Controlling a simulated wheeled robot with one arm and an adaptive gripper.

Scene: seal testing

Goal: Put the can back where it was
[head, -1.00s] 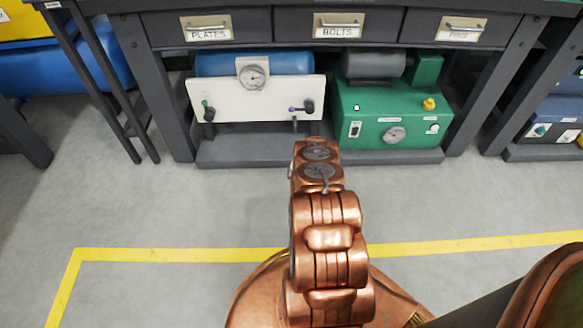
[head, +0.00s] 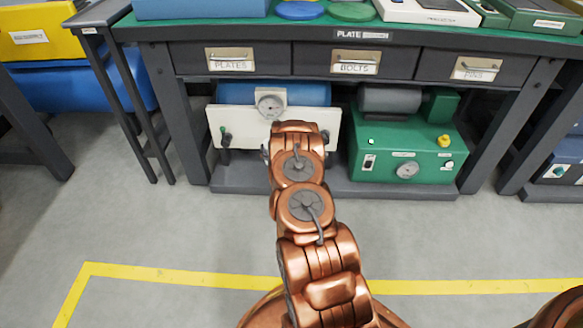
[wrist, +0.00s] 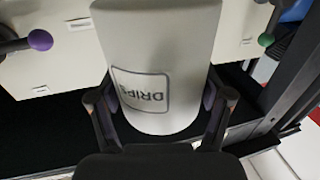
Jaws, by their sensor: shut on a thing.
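The can (wrist: 165,45) is white, with a framed label reading "DRIPS" that appears upside down in the wrist view. My gripper (wrist: 163,100) has its two dark fingers closed on either side of the can. In the head view my arm reaches toward the white valve panel under the bench. There the gripper and the can are hidden behind my own arm. What lies directly beneath the can cannot be told.
The white panel (head: 235,117) has a gauge and knobs, with a blue tank (head: 310,93) behind it. A green pump unit (head: 412,150) stands to its right on the dark lower shelf (head: 240,181). Drawers (head: 230,60) sit above. Grey floor in front is clear.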

